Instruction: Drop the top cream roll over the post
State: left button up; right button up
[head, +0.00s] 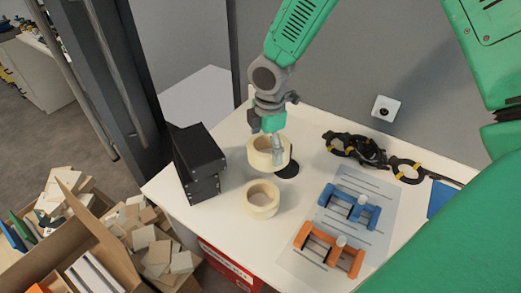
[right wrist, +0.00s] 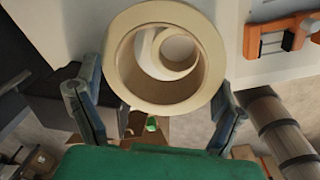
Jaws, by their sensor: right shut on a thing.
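My right gripper (head: 267,137) is shut on a cream roll (head: 259,158), with a finger on either side of its outside. The held roll also shows between the fingers in the right wrist view (right wrist: 118,62). A second cream roll (head: 261,205) lies flat on the white table, nearer the front; a cream ring shows through the held roll's hole in the wrist view. A black round base (head: 288,170) shows partly behind the held roll, to its right. I cannot make out an upright post on it; the roll and finger may hide it. My left gripper is not in view.
Black boxes (head: 199,160) stand at the table's left. Blue (head: 350,205) and orange (head: 329,248) clamp-like pieces lie on a pale sheet at right. Black and yellow items (head: 354,148) lie at the back. An open carton (head: 85,245) stands at lower left.

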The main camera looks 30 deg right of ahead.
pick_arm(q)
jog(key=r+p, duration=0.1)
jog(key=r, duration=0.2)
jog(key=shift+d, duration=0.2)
pick_arm(e)
jog(key=w+d+f+t, duration=0.1)
jog(key=w+d+f, duration=0.1)
jog(key=d, duration=0.7)
jog(key=shift+w+f, duration=0.2)
jog(key=shift+w, duration=0.4)
pick_arm(q)
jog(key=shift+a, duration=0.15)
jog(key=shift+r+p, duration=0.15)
jog(key=shift+p, duration=0.2)
pick_arm(e)
jog(key=shift+f, duration=0.1)
